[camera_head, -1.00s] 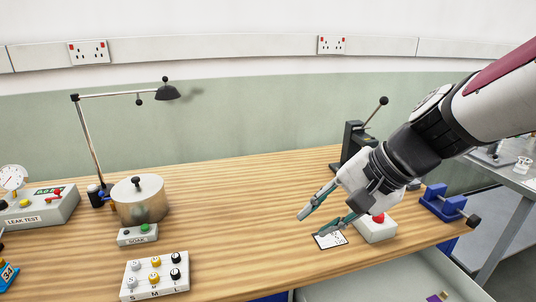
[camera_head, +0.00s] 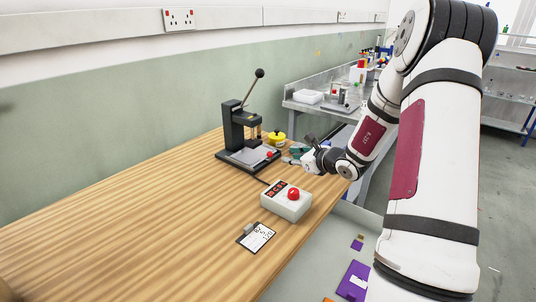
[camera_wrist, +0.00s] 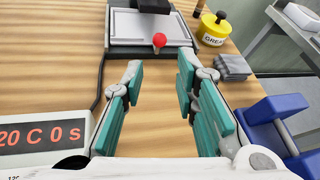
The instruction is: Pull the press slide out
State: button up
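The black press (camera_head: 235,130) stands at the far end of the bench with its ball-topped lever raised. Its slide, a flat grey plate (camera_wrist: 150,27), lies at the press base and carries a red knob (camera_wrist: 159,40) at its near edge. The knob also shows in the head view (camera_head: 270,154). My gripper (camera_wrist: 160,68) is open and empty, its teal fingers spread wide. The knob lies ahead of the gap between the fingertips, apart from them. In the head view my gripper (camera_head: 292,156) is low beside the press, partly hidden by its own wrist.
A yellow grease pot (camera_wrist: 212,30) and a stack of grey pads (camera_wrist: 233,67) stand right of the slide. A blue holder (camera_wrist: 277,125) is right of my gripper. A white box with a red button (camera_head: 287,201) and a card (camera_head: 256,237) lie nearer. The left bench is clear.

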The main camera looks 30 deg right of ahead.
aim_at(272, 154)
jog(key=x, duration=1.3)
jog(key=shift+w+f, duration=0.1)
jog(key=shift+w, duration=0.15)
jog(key=shift+c, duration=0.6)
grip_shut()
